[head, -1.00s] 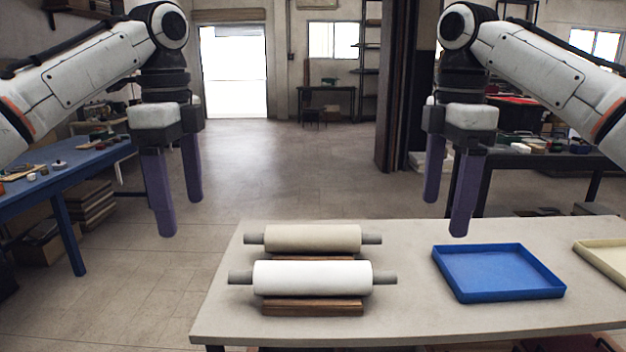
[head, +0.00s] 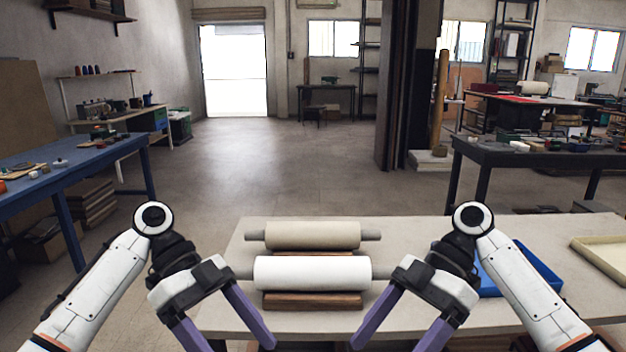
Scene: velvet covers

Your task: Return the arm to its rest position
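My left gripper (head: 228,338) is low in the head view, in front of the table's near left corner. Its two purple fingers are spread apart with nothing between them. My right gripper (head: 400,338) is low at the near side of the table, right of the rollers. Its purple fingers are also apart and empty. Both arms are folded low, coming in from the bottom corners. The lower ends of some fingers are cut off by the frame edge.
A beige roller (head: 312,236) and a white roller (head: 312,272) lie on wooden cradles on the pale table (head: 420,235). A blue tray (head: 535,268), partly hidden by my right arm, and a cream tray (head: 602,258) stand to the right. Floor beyond is clear.

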